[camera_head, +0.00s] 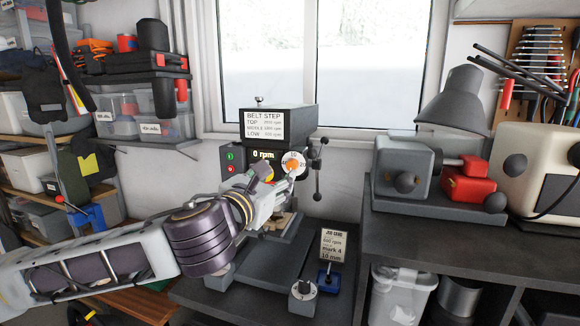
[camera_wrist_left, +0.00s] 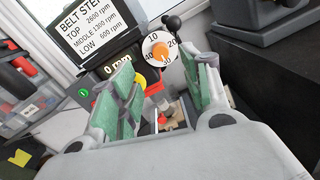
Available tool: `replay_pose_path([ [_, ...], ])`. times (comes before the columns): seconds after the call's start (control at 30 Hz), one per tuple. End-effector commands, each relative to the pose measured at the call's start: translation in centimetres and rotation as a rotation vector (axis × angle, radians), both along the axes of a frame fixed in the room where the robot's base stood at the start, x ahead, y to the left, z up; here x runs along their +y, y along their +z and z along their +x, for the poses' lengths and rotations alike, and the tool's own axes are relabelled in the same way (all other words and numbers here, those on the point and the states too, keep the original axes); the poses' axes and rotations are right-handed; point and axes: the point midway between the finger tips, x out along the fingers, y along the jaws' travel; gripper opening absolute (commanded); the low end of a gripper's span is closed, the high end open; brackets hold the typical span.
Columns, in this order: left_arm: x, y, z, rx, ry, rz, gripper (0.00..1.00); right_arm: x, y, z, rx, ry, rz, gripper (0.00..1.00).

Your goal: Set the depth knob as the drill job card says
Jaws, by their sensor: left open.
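The drill press (camera_head: 278,125) stands at the back of the bench. Its orange depth knob (camera_head: 292,166) sits on a white numbered dial on the front, right of the lit "0 rpm" display (camera_head: 263,154). My left gripper (camera_head: 282,178) is open just in front of the knob, apart from it as far as I can tell. In the left wrist view the knob (camera_wrist_left: 159,52) shows beyond and between the open, green-padded fingers of the gripper (camera_wrist_left: 165,88); its exact setting is unclear. The job card (camera_head: 331,246) stands front right; "Mark 4" and "10 mm" are readable.
A belt step chart (camera_head: 265,126) is on the drill head. A lever with black balls (camera_head: 318,168) hangs right of the dial. A grey block with a round dial (camera_head: 302,296) sits at the front.

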Motion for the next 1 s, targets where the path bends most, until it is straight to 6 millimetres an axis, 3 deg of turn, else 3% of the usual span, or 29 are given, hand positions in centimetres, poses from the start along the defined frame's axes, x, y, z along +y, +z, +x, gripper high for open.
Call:
replay_pose_path([
  [0.6,-2.3,0.0,6.2,0.001,0.000,0.000,0.47,-0.1,0.9,1.7,-0.017,0.001,0.000,0.00],
  [1.0,-3.4,0.0,8.9,0.000,0.000,0.001,0.47,0.4,1.2,0.3,-0.002,0.001,0.003,0.00],
])
